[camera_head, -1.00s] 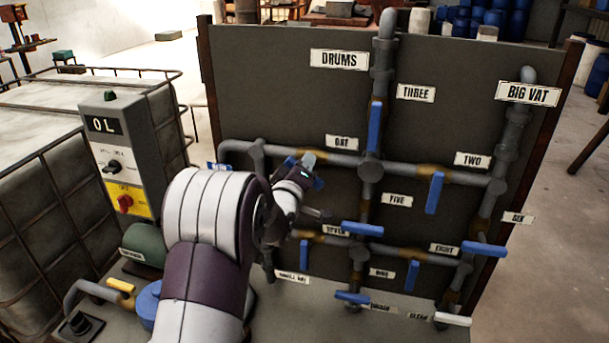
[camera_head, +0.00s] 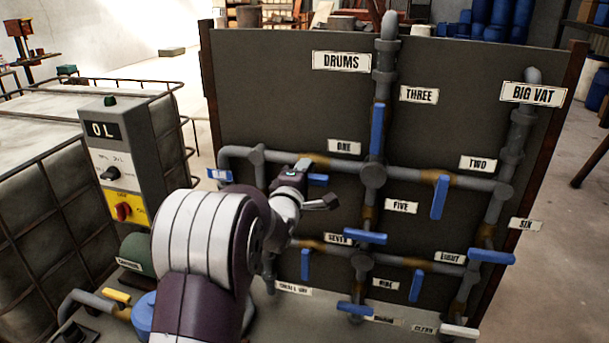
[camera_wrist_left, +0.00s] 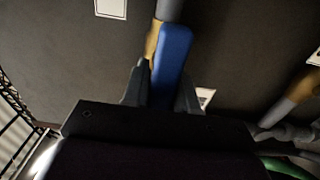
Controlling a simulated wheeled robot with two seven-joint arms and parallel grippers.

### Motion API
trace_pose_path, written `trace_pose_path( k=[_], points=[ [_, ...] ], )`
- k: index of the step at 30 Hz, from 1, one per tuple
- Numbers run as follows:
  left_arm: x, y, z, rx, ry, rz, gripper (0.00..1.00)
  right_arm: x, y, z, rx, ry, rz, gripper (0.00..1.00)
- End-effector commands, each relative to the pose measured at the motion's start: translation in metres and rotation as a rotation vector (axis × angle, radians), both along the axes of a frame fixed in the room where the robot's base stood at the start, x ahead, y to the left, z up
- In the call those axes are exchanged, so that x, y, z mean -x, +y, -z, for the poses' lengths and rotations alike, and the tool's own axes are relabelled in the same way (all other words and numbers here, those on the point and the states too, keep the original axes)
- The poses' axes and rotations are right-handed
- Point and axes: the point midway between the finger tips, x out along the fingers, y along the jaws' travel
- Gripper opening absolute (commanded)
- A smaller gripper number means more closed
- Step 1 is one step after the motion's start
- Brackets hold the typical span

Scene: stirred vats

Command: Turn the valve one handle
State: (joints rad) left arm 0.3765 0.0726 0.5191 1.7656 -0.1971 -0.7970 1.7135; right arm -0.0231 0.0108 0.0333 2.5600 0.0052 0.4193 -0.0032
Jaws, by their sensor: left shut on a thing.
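The valve one handle (camera_head: 318,180) is a blue bar on the upper horizontal pipe, just below the ONE label (camera_head: 344,147). In the head view only its right part shows past my gripper. My left gripper (camera_head: 303,174) is at this handle and hides the rest of it. In the left wrist view the blue handle (camera_wrist_left: 174,55) lies between the two dark fingers of my left gripper (camera_wrist_left: 160,88), beside a brass-coloured pipe fitting. The gripper is shut on it. My right gripper is in neither view.
Other blue handles stand close by: valve three (camera_head: 377,130), valve two (camera_head: 439,197), valve five (camera_head: 365,237) and valve seven (camera_head: 305,264). Grey pipes cross the dark panel (camera_head: 270,80). A control box (camera_head: 115,160) stands at the left.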

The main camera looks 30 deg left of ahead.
Motion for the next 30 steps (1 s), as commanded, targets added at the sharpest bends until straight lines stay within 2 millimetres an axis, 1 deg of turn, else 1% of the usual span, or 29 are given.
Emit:
trace_pose_path(
  k=[14,15,16,26,29,30],
  points=[
    [0.0,0.0,0.001,0.014,-0.002,-0.001,0.0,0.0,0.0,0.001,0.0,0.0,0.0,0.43],
    [0.0,0.0,0.001,0.014,-0.002,-0.001,0.37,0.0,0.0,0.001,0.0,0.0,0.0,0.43],
    [0.0,0.0,0.001,0.013,-0.002,-0.001,0.47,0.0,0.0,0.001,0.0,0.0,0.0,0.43],
    [0.002,0.0,0.001,0.012,-0.002,-0.001,0.48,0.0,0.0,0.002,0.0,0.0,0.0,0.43],
    [0.014,-0.003,0.002,0.012,-0.003,-0.001,0.48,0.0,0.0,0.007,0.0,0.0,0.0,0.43],
    [0.021,-0.004,0.003,0.012,-0.003,-0.001,0.48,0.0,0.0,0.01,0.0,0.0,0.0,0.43]
  ],
)
